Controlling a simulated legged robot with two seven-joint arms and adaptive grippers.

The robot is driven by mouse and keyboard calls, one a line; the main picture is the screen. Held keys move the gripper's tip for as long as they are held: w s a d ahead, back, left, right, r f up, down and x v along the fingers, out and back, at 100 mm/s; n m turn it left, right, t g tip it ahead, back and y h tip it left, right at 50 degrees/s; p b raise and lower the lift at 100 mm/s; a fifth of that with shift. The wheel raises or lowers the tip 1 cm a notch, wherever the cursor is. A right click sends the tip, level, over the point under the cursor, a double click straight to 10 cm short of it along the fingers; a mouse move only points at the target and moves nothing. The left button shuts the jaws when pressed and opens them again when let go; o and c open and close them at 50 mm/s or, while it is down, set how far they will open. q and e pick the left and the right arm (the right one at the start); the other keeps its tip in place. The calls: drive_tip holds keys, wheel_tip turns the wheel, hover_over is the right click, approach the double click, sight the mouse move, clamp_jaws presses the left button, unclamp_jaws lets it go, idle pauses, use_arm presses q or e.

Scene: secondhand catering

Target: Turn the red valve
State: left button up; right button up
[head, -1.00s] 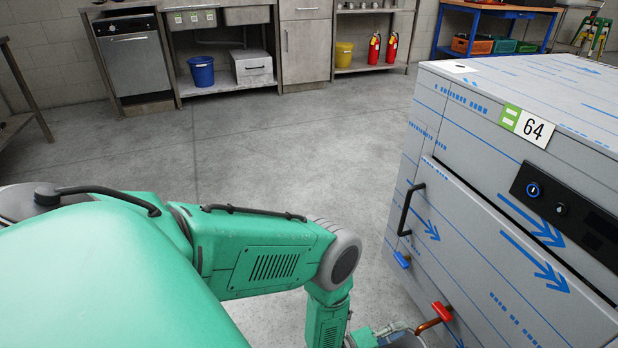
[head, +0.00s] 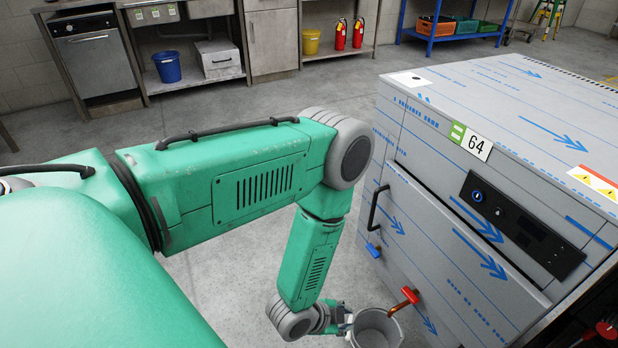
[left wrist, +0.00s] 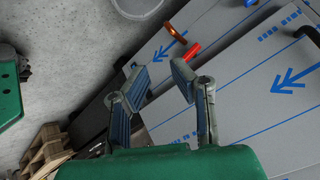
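The red valve (head: 410,295) is a small red lever on a copper spout (head: 397,307) low on the front of the wrapped cabinet (head: 440,235). In the left wrist view the red lever (left wrist: 193,50) and copper spout (left wrist: 174,32) lie just beyond the fingertips. My left gripper (head: 336,318) is low, left of the valve, by a grey bucket (head: 386,324), and partly hidden by my arm. In the left wrist view its fingers (left wrist: 160,77) are apart with nothing between them. I see no contact with the lever. My right gripper is not in view.
A blue lever (head: 373,250) and a black handle (head: 376,208) are on the cabinet front, up and left of the valve. The bucket stands close to the spout. The grey floor (head: 220,110) behind my arm is clear. A pallet (left wrist: 45,150) shows in the left wrist view.

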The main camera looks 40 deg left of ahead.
use_arm(q)
drive_tip(key=s+a+r+n+g+y+p, duration=0.1)
drive_tip(key=s+a+r+n+g+p, duration=0.2)
drive_tip(key=s+r, duration=0.5)
drive_tip(key=shift+s+a+r+n+g+y+p, duration=0.3)
drive_tip(key=shift+s+n+g+p, duration=0.2)
drive_tip(key=shift+n, duration=0.7)
